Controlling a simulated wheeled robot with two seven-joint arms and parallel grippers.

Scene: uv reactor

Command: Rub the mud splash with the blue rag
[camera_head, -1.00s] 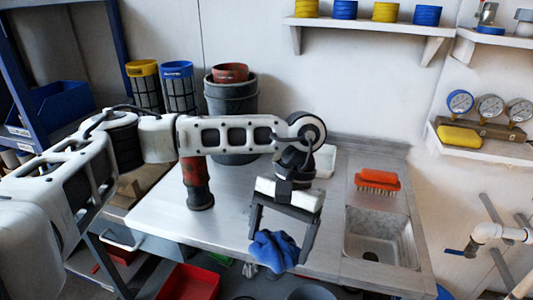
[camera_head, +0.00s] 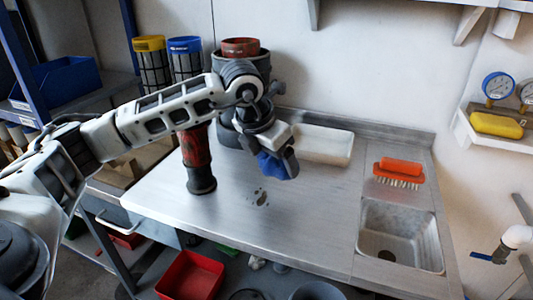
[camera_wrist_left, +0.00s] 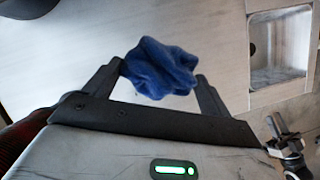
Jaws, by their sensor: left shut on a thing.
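The blue rag (camera_head: 271,166) is bunched up in my left gripper (camera_head: 277,163), over the steel worktop. In the left wrist view the rag (camera_wrist_left: 160,68) sits between the two fingertips, and the gripper (camera_wrist_left: 160,76) is shut on it. The mud splash (camera_head: 260,197) is a few dark spots on the worktop, a little below the rag in the head view and apart from it. The left wrist view does not show the splash clearly. My right gripper is not in view.
A red and black cylinder (camera_head: 196,160) stands on the worktop (camera_head: 310,225) left of the gripper. A white tray (camera_head: 325,145) lies behind it. An orange brush (camera_head: 398,172) lies by the sink (camera_head: 400,235) at right. The worktop's front middle is clear.

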